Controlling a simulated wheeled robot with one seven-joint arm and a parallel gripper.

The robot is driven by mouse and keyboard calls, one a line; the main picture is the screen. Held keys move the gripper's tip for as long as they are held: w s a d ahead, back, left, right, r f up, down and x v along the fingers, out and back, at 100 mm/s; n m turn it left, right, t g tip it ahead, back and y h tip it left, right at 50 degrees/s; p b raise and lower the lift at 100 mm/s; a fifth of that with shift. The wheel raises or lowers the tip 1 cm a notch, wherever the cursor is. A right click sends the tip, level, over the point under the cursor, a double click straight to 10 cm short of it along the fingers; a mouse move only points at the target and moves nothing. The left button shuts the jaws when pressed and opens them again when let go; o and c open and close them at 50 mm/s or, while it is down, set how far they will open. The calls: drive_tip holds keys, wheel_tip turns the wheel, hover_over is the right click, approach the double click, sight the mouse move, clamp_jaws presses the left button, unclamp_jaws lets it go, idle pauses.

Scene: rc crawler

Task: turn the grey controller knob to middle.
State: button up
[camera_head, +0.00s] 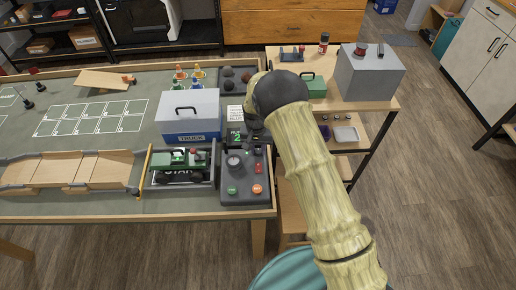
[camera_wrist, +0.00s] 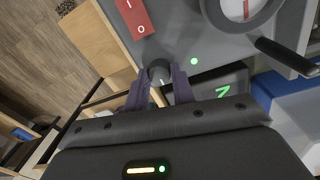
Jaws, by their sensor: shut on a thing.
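The grey controller (camera_head: 244,198) stands at the right end of the table, with a dial gauge, a red switch and green and orange buttons on its top. In the wrist view, the grey knob (camera_wrist: 159,70) sits between the tips of my gripper (camera_wrist: 158,86), which is shut on it. In the head view, my arm and hand hide the knob and the fingertips. The knob's pointer is too small to read surely.
A red switch (camera_wrist: 134,18), a gauge (camera_wrist: 240,8) and a black lever (camera_wrist: 286,56) lie close to the knob. A green toy truck (camera_head: 180,162) and a grey-and-blue toolbox (camera_head: 188,115) stand left of the controller. A side table (camera_head: 375,103) with boxes is at the right.

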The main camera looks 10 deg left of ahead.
drive_tip(key=o, duration=1)
drive_tip(key=r, duration=0.5)
drive_tip(key=r+b, duration=0.1)
drive_tip(key=r, duration=0.5)
drive_tip(key=r+b, duration=0.1)
drive_tip(key=r, duration=0.5)
drive_tip(key=shift+a+r, duration=0.2)
drive_tip(key=shift+a, duration=0.2)
drive_tip(key=s+d+r+t, duration=0.1)
drive_tip(key=s+d+r, duration=0.15)
drive_tip(key=d, duration=0.55)
drive_tip(key=s+d+r, duration=0.1)
drive_tip(key=s+d, duration=0.2)
drive_tip(key=d, duration=0.5)
drive_tip(key=shift+m+t+y, duration=0.3)
drive_tip(key=shift+t, duration=0.5)
drive_tip(key=s+d, duration=0.4)
drive_tip(key=s, duration=0.1)
drive_tip(key=s+d, duration=0.4)
drive_tip(key=s, duration=0.1)
drive_tip(key=s+d, duration=0.4)
drive_tip(key=s, duration=0.1)
drive_tip(key=shift+s+d, duration=0.15)
drive_tip(key=shift+s, duration=0.15)
